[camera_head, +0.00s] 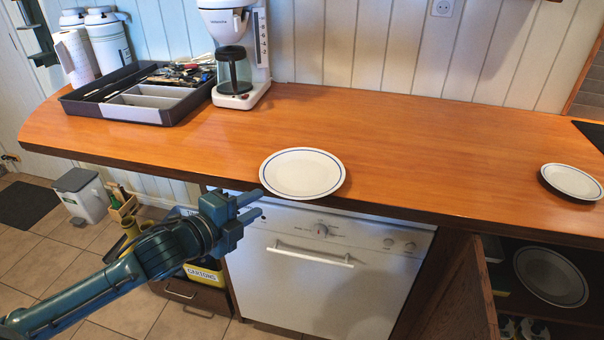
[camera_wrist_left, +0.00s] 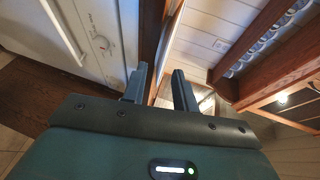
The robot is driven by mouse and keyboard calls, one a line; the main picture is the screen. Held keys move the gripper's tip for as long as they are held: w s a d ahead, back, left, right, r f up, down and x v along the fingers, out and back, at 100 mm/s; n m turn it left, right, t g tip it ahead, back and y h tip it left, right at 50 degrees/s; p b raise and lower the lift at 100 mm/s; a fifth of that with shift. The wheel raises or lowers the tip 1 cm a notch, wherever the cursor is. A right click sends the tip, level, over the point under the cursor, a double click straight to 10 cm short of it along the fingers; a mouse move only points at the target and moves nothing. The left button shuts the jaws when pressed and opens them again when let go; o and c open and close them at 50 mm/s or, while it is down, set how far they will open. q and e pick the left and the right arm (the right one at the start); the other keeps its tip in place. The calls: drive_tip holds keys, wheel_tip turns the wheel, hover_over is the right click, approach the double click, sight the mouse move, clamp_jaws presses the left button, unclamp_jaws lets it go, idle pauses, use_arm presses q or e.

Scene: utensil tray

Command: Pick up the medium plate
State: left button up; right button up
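A white plate with a blue rim line (camera_head: 302,174) lies flat at the front edge of the wooden counter, slightly overhanging it. A smaller-looking white plate (camera_head: 572,181) lies near the counter's right end. A third plate (camera_head: 551,276) is inside the open cupboard below right. Which one is the medium plate is not marked; the blue-rimmed one looks mid-sized. My left gripper (camera_head: 257,202) is in front of the counter, just left of and below the blue-rimmed plate, empty. In the left wrist view its two fingers (camera_wrist_left: 160,72) stand apart. My right gripper is not in view.
A utensil tray (camera_head: 143,115) and a coffee maker (camera_head: 235,55) stand at the back left of the counter (camera_head: 420,140). A white dishwasher (camera_head: 325,268) is below the plate. An open cupboard door (camera_head: 470,290) stands out at right. The counter's middle is clear.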

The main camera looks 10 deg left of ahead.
sight(277, 190)
use_arm(q)
drive_tip(key=shift+r+p+x, duration=0.15)
drive_tip(key=shift+p+x, duration=0.05)
drive_tip(key=shift+x, duration=1.55)
drive_tip(key=shift+r+p+x, duration=0.15)
drive_tip(key=shift+x, duration=1.6)
drive_tip(key=shift+c, duration=0.3)
clamp_jaws()
drive_tip(key=shift+r, duration=0.1)
